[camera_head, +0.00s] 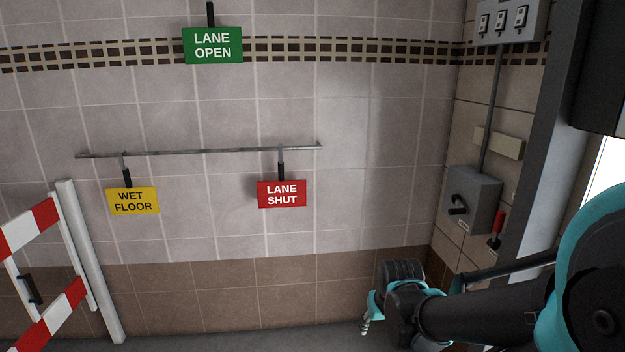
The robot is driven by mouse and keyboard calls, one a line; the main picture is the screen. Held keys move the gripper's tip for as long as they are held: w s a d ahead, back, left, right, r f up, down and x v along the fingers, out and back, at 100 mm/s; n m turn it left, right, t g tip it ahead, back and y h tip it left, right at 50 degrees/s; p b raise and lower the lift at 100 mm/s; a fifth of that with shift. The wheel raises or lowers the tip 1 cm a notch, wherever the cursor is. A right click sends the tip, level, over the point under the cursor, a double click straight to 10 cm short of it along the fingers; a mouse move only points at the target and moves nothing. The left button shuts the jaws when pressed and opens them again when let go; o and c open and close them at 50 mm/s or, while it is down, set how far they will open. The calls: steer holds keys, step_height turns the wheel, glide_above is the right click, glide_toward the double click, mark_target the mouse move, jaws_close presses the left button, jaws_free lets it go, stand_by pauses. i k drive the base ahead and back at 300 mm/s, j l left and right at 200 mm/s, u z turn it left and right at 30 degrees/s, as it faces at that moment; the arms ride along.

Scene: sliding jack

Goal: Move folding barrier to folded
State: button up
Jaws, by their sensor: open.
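The folding barrier (48,222) stands at the left edge, with red and white striped rails, white uprights and a small black handle (33,289). It shows only in part; the picture's left and bottom edges cut it off. A white post (90,260) stands at its right side by the wall. My gripper (365,324) is low at right of centre, well to the right of the barrier and apart from it. It is open, and nothing shows in it. My own arm hides part of it.
A grey rail (200,152) on the tiled wall carries a yellow WET FLOOR sign (133,201) and a red LANE SHUT sign (281,194). A green LANE OPEN sign (213,46) hangs above. A grey switch box (474,199) is at right. Floor between barrier and gripper looks clear.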

mark_target(17, 232)
steer(key=z, duration=1.15)
steer(key=u, duration=3.05)
steer(key=i+l, duration=0.1)
steer(key=i, duration=0.55)
steer(key=i+l, duration=0.1)
steer(key=i, duration=0.5)
steer(key=u, duration=0.05)
